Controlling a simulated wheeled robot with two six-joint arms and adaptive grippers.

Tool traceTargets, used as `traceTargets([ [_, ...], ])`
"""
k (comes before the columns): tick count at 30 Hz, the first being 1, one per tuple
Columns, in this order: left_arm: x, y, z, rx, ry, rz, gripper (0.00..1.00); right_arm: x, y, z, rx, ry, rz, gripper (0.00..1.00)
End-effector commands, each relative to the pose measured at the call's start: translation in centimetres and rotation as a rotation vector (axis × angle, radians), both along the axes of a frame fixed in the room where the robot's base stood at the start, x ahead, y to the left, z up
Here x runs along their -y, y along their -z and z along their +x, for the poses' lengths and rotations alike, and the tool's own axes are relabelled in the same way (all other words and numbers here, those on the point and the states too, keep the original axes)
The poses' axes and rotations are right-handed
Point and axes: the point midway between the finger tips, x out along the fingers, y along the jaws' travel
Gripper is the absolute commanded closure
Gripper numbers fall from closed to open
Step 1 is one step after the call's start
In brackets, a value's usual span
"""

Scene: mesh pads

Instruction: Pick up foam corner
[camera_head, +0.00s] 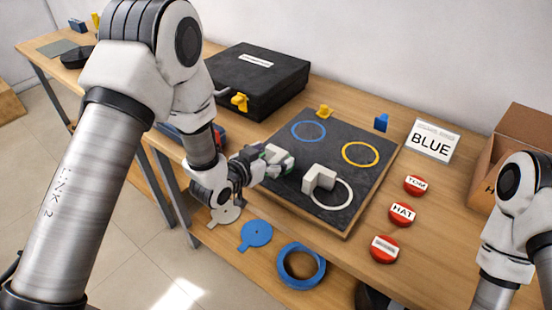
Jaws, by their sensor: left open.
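The foam corner (319,179) is a pale, blocky L-shaped piece. It sits on the black mesh pad (290,193), overlapping the upper left of a white ring marking. My left gripper (287,160) is open, low over the left part of the pad, just left of the foam corner and apart from it. The fingers are small and partly blurred, and nothing shows between them. My right arm comes in at the right edge, with its gripper out of frame.
The pad has a blue ring (308,132) and a yellow ring (360,154). A black case (258,80) stands behind left. A blue tape roll (301,267) lies at the front.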

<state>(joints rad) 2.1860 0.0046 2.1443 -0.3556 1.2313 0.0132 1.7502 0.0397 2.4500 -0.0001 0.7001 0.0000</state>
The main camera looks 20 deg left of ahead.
Motion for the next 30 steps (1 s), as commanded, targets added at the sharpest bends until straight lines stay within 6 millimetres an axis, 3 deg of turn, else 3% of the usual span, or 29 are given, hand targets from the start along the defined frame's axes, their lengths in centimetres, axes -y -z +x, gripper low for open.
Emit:
traceTargets([
  [3, 0.0, 0.0, 0.0, 0.0, 0.0, 0.0, 0.12, 0.0, 0.0, 0.0, 0.0, 0.0, 0.0, 0.33],
  [6, 0.0, 0.0, -0.1, 0.0, 0.0, 0.0, 0.4, 0.0, 0.0, 0.0, 0.0, 0.0, 0.0, 0.33],
  [8, 0.0, 0.0, -0.1, 0.0, 0.0, 0.0, 0.54, 0.0, 0.0, 0.0, 0.0, 0.0, 0.0, 0.33],
  [21, 0.0, -0.3, -0.1, -0.001, 0.0, 0.001, 0.54, 0.0, 0.1, 0.0, 0.0, 0.0, 0.0, 0.33],
  [30, 0.0, -3.8, -0.1, 0.003, 0.001, 0.001, 0.54, 0.0, 0.4, 0.0, 0.0, 0.0, 0.0, 0.33],
])
